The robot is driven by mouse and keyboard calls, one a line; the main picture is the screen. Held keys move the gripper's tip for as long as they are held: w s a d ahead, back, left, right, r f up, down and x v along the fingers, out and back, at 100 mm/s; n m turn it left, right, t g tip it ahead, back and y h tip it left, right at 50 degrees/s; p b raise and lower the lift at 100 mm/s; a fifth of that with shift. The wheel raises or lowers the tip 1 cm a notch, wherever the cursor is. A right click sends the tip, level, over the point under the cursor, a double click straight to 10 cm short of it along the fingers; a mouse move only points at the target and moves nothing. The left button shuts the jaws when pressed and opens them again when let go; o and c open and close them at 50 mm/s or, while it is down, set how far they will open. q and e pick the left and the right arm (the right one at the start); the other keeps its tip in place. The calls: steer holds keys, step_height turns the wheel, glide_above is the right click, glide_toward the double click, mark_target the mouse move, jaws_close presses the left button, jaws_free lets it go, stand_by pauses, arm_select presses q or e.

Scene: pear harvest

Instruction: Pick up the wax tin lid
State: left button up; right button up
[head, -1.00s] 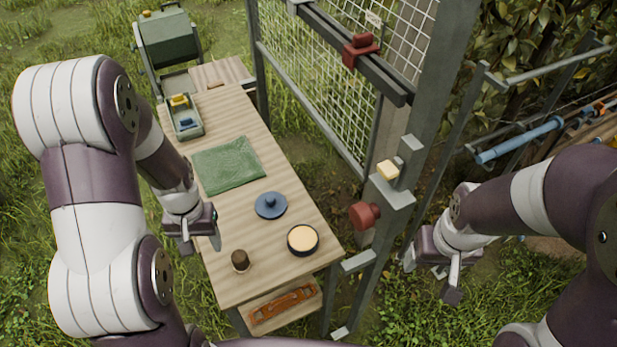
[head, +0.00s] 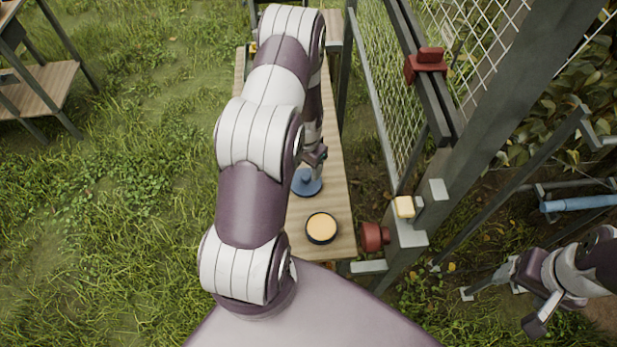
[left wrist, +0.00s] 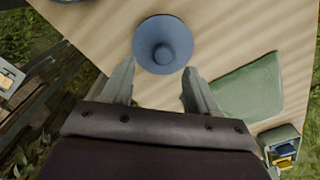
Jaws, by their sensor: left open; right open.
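The wax tin lid (head: 307,182) is a round blue disc with a knob in its middle, lying on the wooden table (head: 343,215). It also shows in the left wrist view (left wrist: 163,45), just ahead of my fingertips. The open wax tin (head: 321,228), dark with pale yellow wax, stands nearer on the table. My left gripper (head: 316,160) is above the lid's far side; in the left wrist view its two fingers (left wrist: 156,80) are apart, with nothing between them. My right gripper (head: 503,305) is open and empty, away from the table at the right.
A gate post (head: 440,200) with a red knob (head: 374,237) and a yellow block (head: 405,207) stands close to the table's right. Another wooden shelf (head: 40,88) is at far left.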

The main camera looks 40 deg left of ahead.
mark_target(306, 176)
arm_select(q)
steer(key=f, duration=0.1)
steer(key=f+p, duration=0.1)
steer(key=f, duration=0.2)
steer(key=shift+s+a+p, duration=0.15)
steer(key=shift+a+p, duration=0.1)
steer(key=shift+p, duration=0.1)
steer(key=shift+a+f, duration=0.1)
steer(key=shift+f, duration=0.25)
steer(key=c, duration=0.9)
jaws_close()
